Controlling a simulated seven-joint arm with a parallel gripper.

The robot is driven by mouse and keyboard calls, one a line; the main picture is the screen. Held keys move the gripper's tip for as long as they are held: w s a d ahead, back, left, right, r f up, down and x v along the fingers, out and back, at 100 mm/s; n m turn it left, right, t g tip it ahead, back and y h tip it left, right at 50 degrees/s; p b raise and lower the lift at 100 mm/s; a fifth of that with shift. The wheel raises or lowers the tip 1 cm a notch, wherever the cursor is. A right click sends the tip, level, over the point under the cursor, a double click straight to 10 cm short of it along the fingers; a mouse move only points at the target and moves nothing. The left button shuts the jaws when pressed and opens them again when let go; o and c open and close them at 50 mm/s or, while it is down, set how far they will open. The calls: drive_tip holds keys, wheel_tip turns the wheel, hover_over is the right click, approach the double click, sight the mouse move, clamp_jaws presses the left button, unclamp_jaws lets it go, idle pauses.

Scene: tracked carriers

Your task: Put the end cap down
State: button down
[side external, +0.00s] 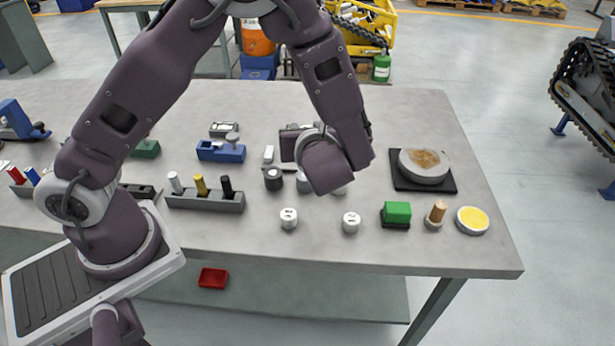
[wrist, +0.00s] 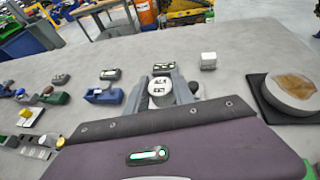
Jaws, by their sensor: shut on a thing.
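My gripper (wrist: 164,80) is shut on a white round end cap (wrist: 158,89) with dark marks on its face, which sits between the two grey fingers in the wrist view. In the side view my wrist hides most of the fingers and the held cap. I cannot tell whether the cap touches the table (side external: 420,120). Two similar white caps with dark marks stand on the table near its front, one on the left (side external: 289,218) and one on the right (side external: 351,222).
A dark cylinder (side external: 273,179) and a grey one (side external: 303,183) stand close by my wrist. To the right are a round disc (side external: 424,165) on a black pad, a green block (side external: 397,212), a brush-like peg (side external: 436,214) and a yellow-topped tin (side external: 472,220). A marker rack (side external: 205,201) stands left.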

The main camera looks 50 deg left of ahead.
drive_tip(key=f, duration=0.6)
drive_tip(key=a+f, duration=0.1)
drive_tip(key=f, duration=0.2)
drive_tip(key=shift+w+f, duration=0.1)
drive_tip(key=shift+f, duration=0.25)
drive_tip(key=shift+f, duration=0.1)
drive_tip(key=c, duration=1.1)
unclamp_jaws()
